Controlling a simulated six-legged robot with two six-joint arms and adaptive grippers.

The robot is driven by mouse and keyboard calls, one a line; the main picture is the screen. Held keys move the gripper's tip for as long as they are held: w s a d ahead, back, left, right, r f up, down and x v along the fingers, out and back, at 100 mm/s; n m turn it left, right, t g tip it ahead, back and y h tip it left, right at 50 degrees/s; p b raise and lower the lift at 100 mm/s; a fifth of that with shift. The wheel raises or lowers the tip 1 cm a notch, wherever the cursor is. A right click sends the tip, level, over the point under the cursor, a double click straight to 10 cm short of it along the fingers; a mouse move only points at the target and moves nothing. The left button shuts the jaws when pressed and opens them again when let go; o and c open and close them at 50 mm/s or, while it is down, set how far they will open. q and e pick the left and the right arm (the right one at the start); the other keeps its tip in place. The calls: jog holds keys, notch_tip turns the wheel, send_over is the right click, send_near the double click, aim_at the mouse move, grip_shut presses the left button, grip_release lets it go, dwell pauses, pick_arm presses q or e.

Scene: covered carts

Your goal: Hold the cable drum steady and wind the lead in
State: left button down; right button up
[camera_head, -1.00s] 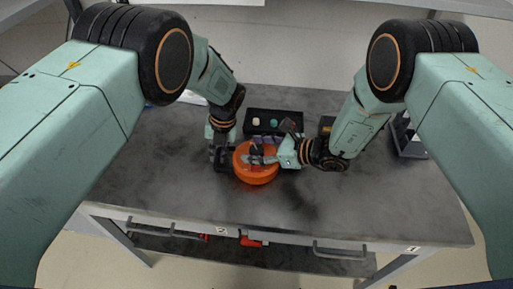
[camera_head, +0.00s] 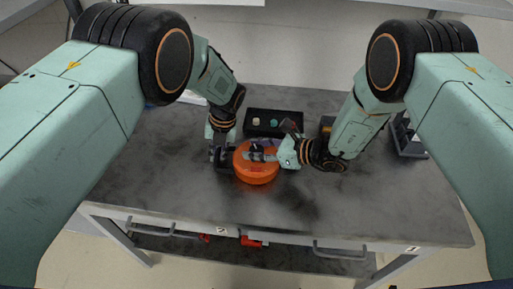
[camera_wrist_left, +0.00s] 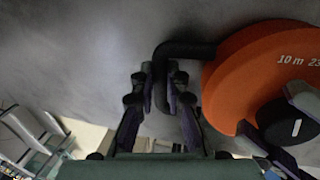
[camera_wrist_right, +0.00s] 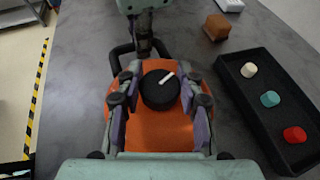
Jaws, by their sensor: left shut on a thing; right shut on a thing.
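The orange cable drum (camera_head: 257,173) sits on the grey cart top in the middle of the head view. Its side shows white lettering in the left wrist view (camera_wrist_left: 285,60). My left gripper (camera_wrist_left: 160,85) is shut on the drum's black handle (camera_wrist_left: 187,50), at the drum's left side. My right gripper (camera_wrist_right: 158,95) is shut on the black round knob (camera_wrist_right: 160,92) on top of the drum. The knob has a white mark, which points to the upper right in the right wrist view. No loose lead can be made out.
A black tray (camera_head: 292,117) with white, teal and red knobs stands just behind the drum. A brown block (camera_wrist_right: 216,27) and a white item (camera_wrist_right: 230,4) lie near it. A dark holder (camera_head: 409,140) stands at the right. The front of the top is clear.

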jog(key=shift+a+m+t+h, duration=0.1)
jog(key=shift+m+t+h, duration=1.1)
jog(key=shift+m+t, duration=0.45)
jog(key=shift+m+t+h, duration=0.4)
jog(key=shift+m+t, duration=0.15)
jog(key=shift+m, duration=0.1)
jog(key=o, duration=1.2)
jog(key=shift+d, duration=0.2)
